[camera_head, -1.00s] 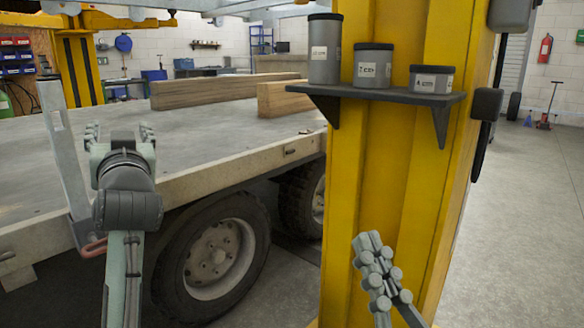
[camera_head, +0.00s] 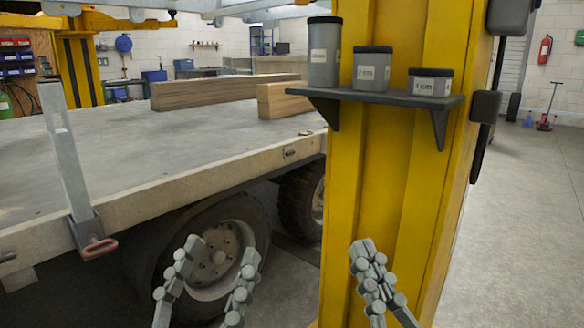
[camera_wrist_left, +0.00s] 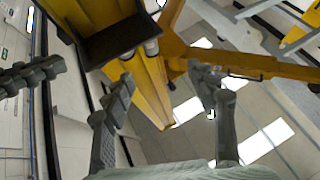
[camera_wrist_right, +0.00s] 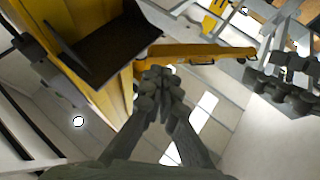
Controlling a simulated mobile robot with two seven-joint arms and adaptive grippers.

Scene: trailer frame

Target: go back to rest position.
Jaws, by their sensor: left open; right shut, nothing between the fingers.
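My left gripper (camera_head: 222,262) is at the lower middle of the head view, in front of the trailer's wheel. Its fingers are spread and empty, pointing up. In the left wrist view its two fingers (camera_wrist_left: 160,95) stand well apart. My right gripper (camera_head: 366,252) is in front of the lower part of the yellow post (camera_head: 390,190). Its fingers are closed together with nothing between them, and the right wrist view shows the same closed fingers (camera_wrist_right: 158,88). Neither gripper appears to touch anything.
A dark shelf (camera_head: 385,96) on the post holds three grey canisters (camera_head: 324,60). The trailer bed (camera_head: 150,150) carries wooden beams (camera_head: 222,92) and has an upright metal stake (camera_head: 68,160) at its edge.

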